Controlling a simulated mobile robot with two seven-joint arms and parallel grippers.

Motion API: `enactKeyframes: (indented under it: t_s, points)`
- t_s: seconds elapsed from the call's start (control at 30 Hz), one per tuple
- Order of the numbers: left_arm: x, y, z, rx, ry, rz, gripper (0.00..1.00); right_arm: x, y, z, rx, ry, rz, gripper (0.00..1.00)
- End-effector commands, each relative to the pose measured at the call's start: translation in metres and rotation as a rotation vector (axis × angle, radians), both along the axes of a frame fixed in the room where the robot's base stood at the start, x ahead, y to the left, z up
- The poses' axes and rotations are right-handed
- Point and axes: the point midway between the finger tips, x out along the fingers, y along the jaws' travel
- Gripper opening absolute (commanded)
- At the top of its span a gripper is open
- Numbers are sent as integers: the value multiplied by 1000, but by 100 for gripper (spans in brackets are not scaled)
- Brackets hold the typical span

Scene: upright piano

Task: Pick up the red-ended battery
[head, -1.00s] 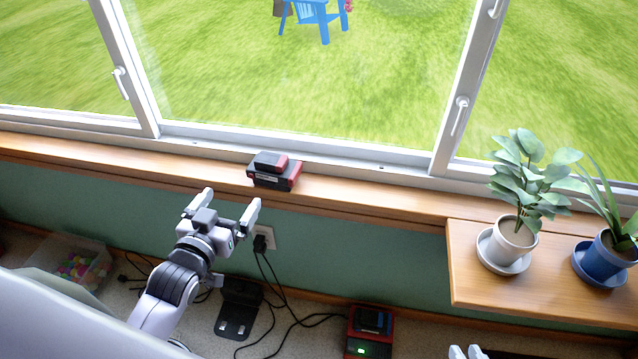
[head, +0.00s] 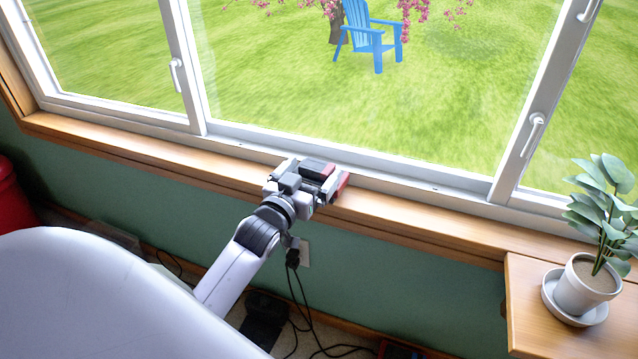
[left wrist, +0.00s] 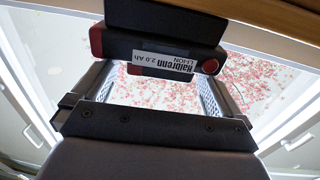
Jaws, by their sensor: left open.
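The red-ended battery (head: 318,168) lies on the wooden window sill. It is a black block with red ends, partly hidden by my left gripper in the head view. In the left wrist view the battery (left wrist: 150,50) crosses the upper picture, its white label upside down and a red end at each side. My left gripper (head: 308,182) is open at the battery. Its two fingers reach up towards the battery's two ends in the wrist view; I cannot tell whether they touch it. My right gripper is not in view.
The window (head: 350,100) stands just behind the sill (head: 400,212). A potted plant (head: 585,285) stands on a wooden shelf (head: 535,300) at the right. A plug with black cables (head: 293,258) sits in the wall below the sill. The sill is clear on both sides of the battery.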

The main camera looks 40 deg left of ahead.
Motion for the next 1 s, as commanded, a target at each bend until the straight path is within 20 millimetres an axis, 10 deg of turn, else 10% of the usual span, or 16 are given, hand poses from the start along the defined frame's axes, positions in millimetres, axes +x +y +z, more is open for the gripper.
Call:
enactKeyframes:
  t_s: [0.43,0.67,1.0]
  points:
    - [15,2,0,1,0,-1,100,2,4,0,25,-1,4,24]
    - [15,2,3,2,-6,-1,29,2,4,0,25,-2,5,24]
    - [15,2,14,2,-7,-1,29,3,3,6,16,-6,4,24]
